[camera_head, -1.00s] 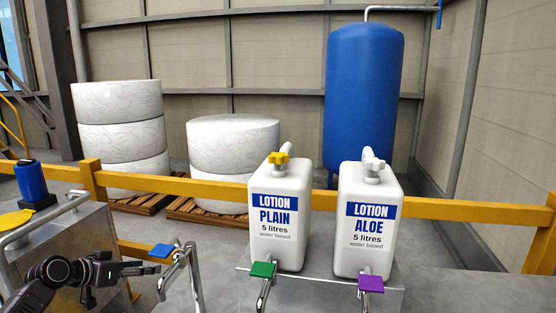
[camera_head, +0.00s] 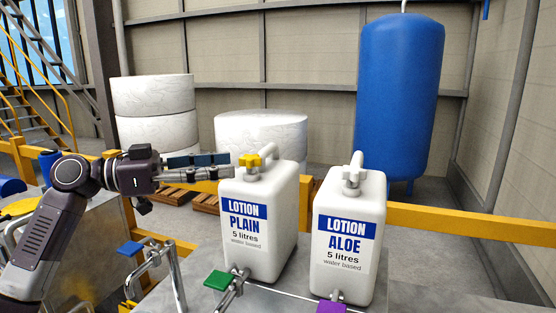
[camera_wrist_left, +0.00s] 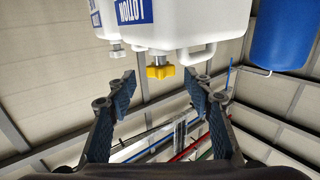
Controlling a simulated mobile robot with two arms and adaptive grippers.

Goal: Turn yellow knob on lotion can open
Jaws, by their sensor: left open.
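The yellow knob (camera_head: 249,161) sits on top of the white can labelled LOTION PLAIN (camera_head: 258,240), which stands upright. My left gripper (camera_head: 231,165) reaches in from the left at the knob's height, with its fingertips just left of the knob. In the left wrist view, which shows the cans upside down, the knob (camera_wrist_left: 160,72) lies ahead between the two spread fingers (camera_wrist_left: 160,90). The fingers are open and empty; I see no contact with the knob. My right gripper is not in view.
A second white can labelled LOTION ALOE (camera_head: 345,250), with a white knob, stands to the right. Taps with green (camera_head: 221,280), purple (camera_head: 331,307) and blue (camera_head: 130,249) handles are in front and left. A yellow rail (camera_head: 470,220) runs behind.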

